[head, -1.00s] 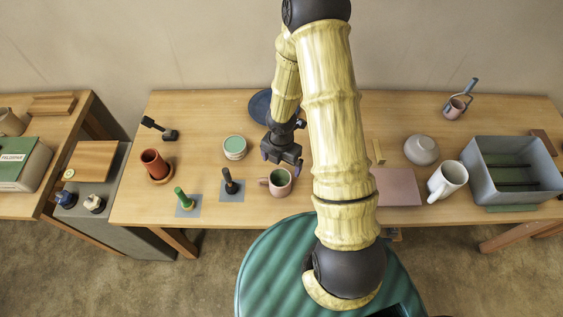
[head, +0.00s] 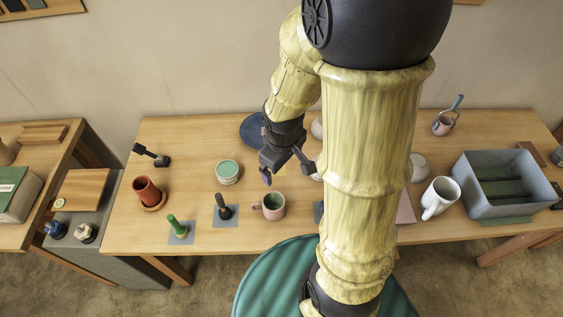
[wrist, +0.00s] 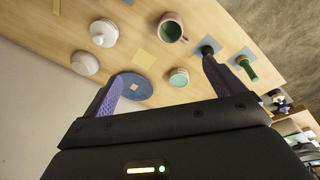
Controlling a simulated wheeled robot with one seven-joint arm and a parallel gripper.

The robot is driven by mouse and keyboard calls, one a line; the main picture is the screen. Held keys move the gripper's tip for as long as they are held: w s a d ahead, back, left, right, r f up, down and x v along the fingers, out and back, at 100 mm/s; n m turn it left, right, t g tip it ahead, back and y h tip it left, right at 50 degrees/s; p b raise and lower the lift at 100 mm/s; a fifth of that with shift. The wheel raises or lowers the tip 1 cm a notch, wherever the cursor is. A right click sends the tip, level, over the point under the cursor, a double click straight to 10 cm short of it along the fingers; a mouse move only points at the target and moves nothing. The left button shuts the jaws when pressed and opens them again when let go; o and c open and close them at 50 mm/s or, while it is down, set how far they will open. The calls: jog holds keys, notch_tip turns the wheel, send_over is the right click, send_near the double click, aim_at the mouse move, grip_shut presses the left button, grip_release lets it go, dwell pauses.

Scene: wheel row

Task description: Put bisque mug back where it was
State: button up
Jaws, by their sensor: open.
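A pinkish mug with a green inside (head: 274,207) stands upright near the table's front edge, its handle to the left; I take it for the bisque mug. It also shows in the wrist view (wrist: 168,31), at the top. My gripper (head: 286,173) is open and empty above the table, behind the mug and apart from it. In the wrist view both fingers (wrist: 160,88) are spread with nothing between them. The place where the mug stood before is not marked in these frames.
A green-topped pot (head: 228,174), black-handled tool (head: 224,210), green-handled tool (head: 175,226) and terracotta cup (head: 146,189) stand to the left. A blue disc (head: 251,131) lies behind. A white mug (head: 440,196) and grey bin (head: 478,201) stand right. My arm hides the table's middle.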

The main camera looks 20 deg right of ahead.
jog(key=s+r+m, duration=0.1)
jog(key=m, duration=0.1)
jog(key=s+a+r+m, duration=0.1)
jog(key=m, duration=0.1)
jog(key=s+r+m, duration=0.1)
jog(key=shift+a+r+m+t+y, duration=0.25)
jog(key=shift+r+m+t+y, duration=0.15)
jog(key=shift+s+b+x, duration=0.25)
jog(key=shift+b+x, duration=0.9)
